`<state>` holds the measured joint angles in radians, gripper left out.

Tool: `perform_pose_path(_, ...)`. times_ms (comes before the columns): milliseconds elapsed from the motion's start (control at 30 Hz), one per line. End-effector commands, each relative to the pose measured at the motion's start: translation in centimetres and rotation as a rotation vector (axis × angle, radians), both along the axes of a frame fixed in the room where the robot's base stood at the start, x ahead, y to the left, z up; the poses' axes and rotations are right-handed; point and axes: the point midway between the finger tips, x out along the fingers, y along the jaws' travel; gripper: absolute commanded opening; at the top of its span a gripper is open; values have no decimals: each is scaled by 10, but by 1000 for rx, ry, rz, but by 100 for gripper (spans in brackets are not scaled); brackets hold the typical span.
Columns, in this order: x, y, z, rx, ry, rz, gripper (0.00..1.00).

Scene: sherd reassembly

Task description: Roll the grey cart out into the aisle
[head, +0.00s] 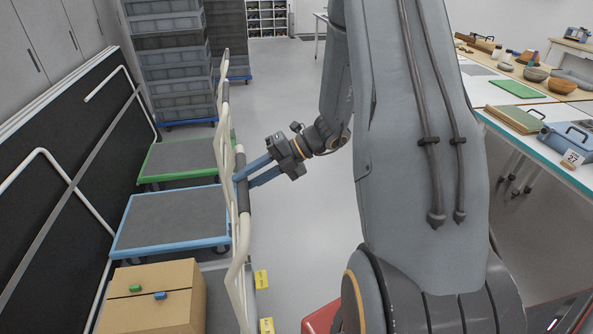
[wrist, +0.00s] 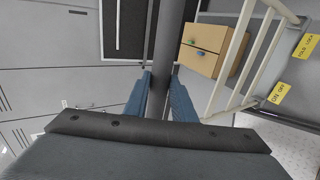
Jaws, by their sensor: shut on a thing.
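The grey cart (head: 218,290) stands at the near left, its cream push handle (head: 237,272) upright on the aisle side. A cardboard box (head: 160,300) with a green and a blue piece on top rides on it. The box (wrist: 212,50) and cream handle rails (wrist: 228,75) also show in the wrist view. My gripper (head: 241,181) is shut around a dark grip sleeve on the handle. In the wrist view, the dark bar (wrist: 168,45) runs between my blue fingers (wrist: 160,88). The cart's wheels are hidden.
A blue-framed cart (head: 170,220) and a green-framed cart (head: 180,158) stand just beyond in the row. Stacked grey crates (head: 168,62) are behind them. A dark panel wall (head: 75,150) borders the left. The aisle floor (head: 285,225) is clear; worktables (head: 545,125) line the right.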

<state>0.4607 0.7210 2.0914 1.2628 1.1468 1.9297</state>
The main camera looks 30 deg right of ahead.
Motion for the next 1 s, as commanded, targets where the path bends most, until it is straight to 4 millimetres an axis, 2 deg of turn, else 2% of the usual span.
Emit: perform_pose_path(1000,-26,-80,0,-3,1,-2,0)
